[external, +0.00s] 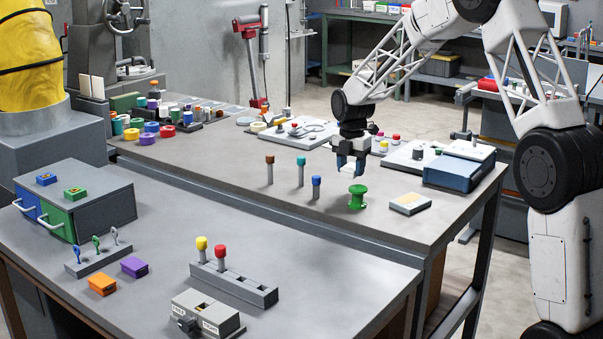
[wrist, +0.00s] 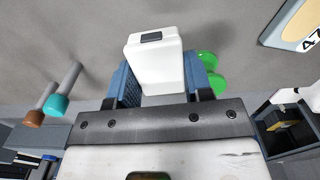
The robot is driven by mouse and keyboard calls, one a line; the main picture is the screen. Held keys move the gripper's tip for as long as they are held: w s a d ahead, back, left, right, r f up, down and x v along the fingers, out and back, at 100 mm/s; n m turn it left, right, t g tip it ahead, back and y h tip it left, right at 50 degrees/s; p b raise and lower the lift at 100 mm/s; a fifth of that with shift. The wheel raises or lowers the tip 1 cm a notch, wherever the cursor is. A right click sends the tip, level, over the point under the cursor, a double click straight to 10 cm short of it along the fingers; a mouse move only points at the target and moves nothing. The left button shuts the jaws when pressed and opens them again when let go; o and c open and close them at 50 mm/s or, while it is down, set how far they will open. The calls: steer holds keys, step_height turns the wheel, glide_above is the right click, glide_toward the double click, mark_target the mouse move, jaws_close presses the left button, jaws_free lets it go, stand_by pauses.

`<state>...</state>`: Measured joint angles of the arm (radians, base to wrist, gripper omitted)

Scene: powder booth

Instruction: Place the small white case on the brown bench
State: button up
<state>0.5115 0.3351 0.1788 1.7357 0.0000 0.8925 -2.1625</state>
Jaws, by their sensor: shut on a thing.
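The small white case (wrist: 158,72) is a rounded white block with a dark patch on its end. In the wrist view it sits between the blue fingers of my gripper (external: 350,168), which is shut on it. My gripper hangs above the brownish-grey bench (external: 235,165), which I take to be the brown bench. It is close to the green spool (external: 357,197) and the blue-topped peg (external: 316,187).
Brown-topped (external: 269,168) and teal-topped (external: 301,169) pegs stand left of my gripper. A flat tan-and-white box (external: 410,203) and a blue case (external: 459,168) lie to the right. Bare bench top (external: 215,150) shows further left. A grey bench (external: 165,235) with several items stands in front.

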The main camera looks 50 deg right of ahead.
mark_target(348, 167)
steer(key=r, duration=0.5)
steer(key=shift+w+a+r, duration=0.1)
steer(key=shift+w+a, duration=0.2)
steer(key=shift+a, duration=0.05)
steer(key=w+a, duration=0.6)
steer(key=a, duration=0.6)
steer(key=w+a, duration=0.7)
steer(key=a, duration=0.5)
steer(key=w+a, duration=0.6)
steer(key=a, duration=0.6)
steer(key=w+a+m, duration=0.1)
steer(key=w+a, duration=0.2)
steer(key=a, duration=1)
steer(key=shift+s+a+f, duration=0.15)
steer(key=shift+f, duration=1.15)
steer(key=shift+s+a+f, duration=0.1)
steer(key=shift+a+f, duration=0.05)
steer(key=shift+f, duration=1.1)
steer(key=shift+f, duration=0.1)
steer(key=shift+f, duration=3.05)
